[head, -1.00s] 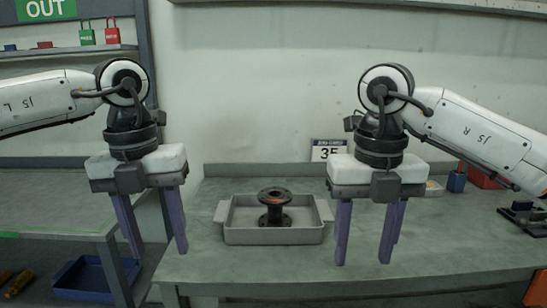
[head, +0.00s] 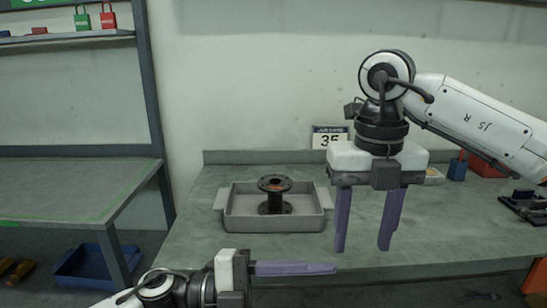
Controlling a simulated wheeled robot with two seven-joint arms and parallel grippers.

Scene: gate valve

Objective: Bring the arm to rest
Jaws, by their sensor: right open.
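My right gripper (head: 365,220) hangs above the bench, right of the tray, with its two purple fingers pointing down and apart; nothing is between them. My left gripper (head: 295,268) is low at the bottom of the head view, in front of the bench's front edge, with its fingers pointing right. Its fingers overlap from this side, so I cannot tell whether it is open. A dark flanged spool piece (head: 275,197) stands upright in a grey tray (head: 240,222) on the bench. Neither gripper touches the spool or the tray.
The grey-green bench (head: 195,245) has free room left of the tray. A sign reading 35 (head: 329,137) stands at the back. A side table (head: 60,190) stands left, with a blue bin (head: 90,268) below.

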